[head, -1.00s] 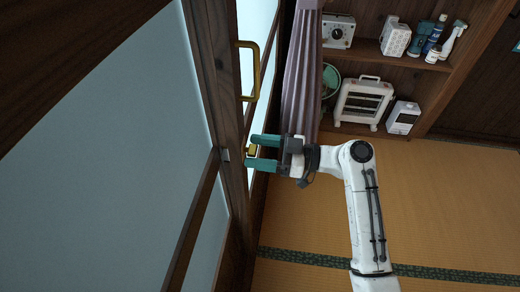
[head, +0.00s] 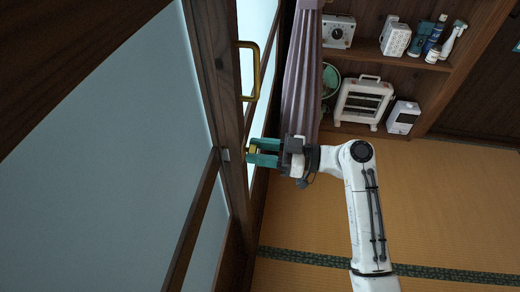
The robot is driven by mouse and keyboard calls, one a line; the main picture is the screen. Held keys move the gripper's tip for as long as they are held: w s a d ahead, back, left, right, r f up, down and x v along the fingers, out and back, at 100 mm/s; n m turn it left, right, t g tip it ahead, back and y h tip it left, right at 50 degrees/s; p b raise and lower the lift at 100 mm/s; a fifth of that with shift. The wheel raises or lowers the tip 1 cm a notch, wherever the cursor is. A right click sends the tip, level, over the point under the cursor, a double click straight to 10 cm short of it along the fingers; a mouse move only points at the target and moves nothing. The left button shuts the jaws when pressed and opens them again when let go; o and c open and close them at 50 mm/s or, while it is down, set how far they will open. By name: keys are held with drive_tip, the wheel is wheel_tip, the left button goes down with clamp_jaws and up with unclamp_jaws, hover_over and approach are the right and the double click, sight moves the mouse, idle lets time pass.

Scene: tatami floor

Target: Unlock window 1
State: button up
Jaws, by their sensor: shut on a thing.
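The window (head: 110,150) has frosted panes in dark wooden frames and fills the left of the head view. A small yellow latch (head: 252,150) sits on the window frame. My gripper (head: 256,152), with teal fingers, is shut on the latch, one finger above it and one below. The fingers cover part of the latch. A yellow pull handle (head: 255,70) is on the frame above my gripper, apart from it. A small metal plate (head: 225,154) is on the frame just left of the latch.
A purple-grey curtain (head: 298,80) hangs close above my gripper. Wooden shelves (head: 400,62) at the upper right hold a white heater (head: 362,102) and several small items. The tatami floor (head: 450,210) at the lower right is clear.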

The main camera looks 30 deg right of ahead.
drive_tip(key=shift+m+p, duration=5.5)
drive_tip(key=shift+m, duration=3.2)
drive_tip(key=o, duration=1.1)
drive_tip(key=shift+c, duration=0.2)
drive_tip(key=b+v, duration=0.1)
drive_tip(key=v, duration=1)
